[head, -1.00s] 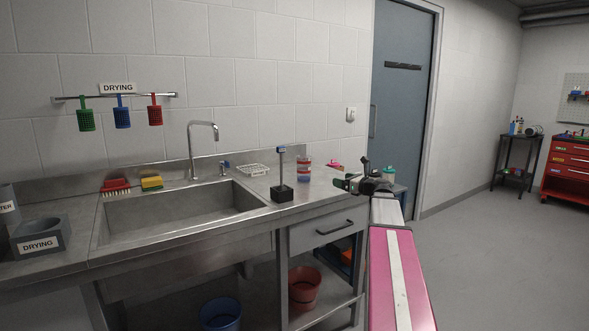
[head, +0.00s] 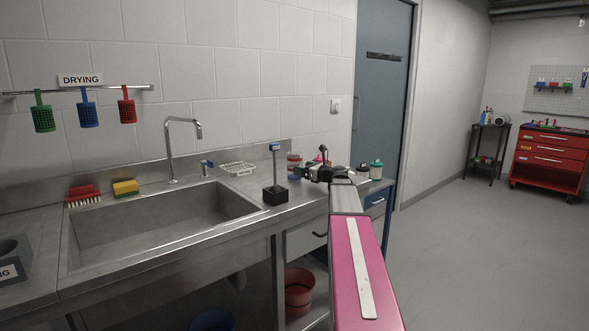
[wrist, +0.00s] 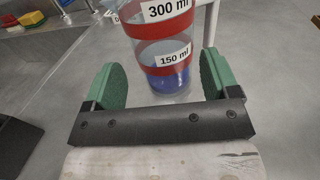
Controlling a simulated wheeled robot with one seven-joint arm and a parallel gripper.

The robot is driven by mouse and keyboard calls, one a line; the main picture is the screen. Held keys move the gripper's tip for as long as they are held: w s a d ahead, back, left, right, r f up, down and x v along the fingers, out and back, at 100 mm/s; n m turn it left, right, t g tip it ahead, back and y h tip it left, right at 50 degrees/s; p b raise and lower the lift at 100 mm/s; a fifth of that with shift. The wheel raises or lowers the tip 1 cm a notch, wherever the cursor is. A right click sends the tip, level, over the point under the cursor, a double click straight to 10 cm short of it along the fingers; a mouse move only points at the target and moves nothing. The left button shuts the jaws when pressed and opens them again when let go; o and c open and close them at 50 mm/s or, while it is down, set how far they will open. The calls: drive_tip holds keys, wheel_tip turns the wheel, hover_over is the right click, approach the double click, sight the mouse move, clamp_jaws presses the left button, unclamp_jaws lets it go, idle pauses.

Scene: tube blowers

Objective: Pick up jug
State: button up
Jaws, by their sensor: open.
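The jug (head: 294,166) is a clear cylinder with red bands and a blue lower part, near the right end of the steel counter. The wrist view shows it close up, with "300 ml" and "150 ml" labels on the jug (wrist: 166,45); its top is cut off. My gripper (wrist: 160,75) is open, with one green finger pad on each side of the jug and a visible gap on both sides. In the head view my gripper (head: 308,171) is at the jug's right side and partly hides it.
A black block with an upright post (head: 275,185) stands left of the jug, and a white wire rack (head: 237,169) lies behind. The sink (head: 165,220) is further left. Lidded containers (head: 376,169) stand right of my gripper. The floor at right is clear.

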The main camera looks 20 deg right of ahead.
drive_tip(key=shift+f+x, duration=0.2)
drive_tip(key=shift+x, duration=2.8)
drive_tip(key=shift+d, duration=0.1)
drive_tip(key=c, duration=0.8)
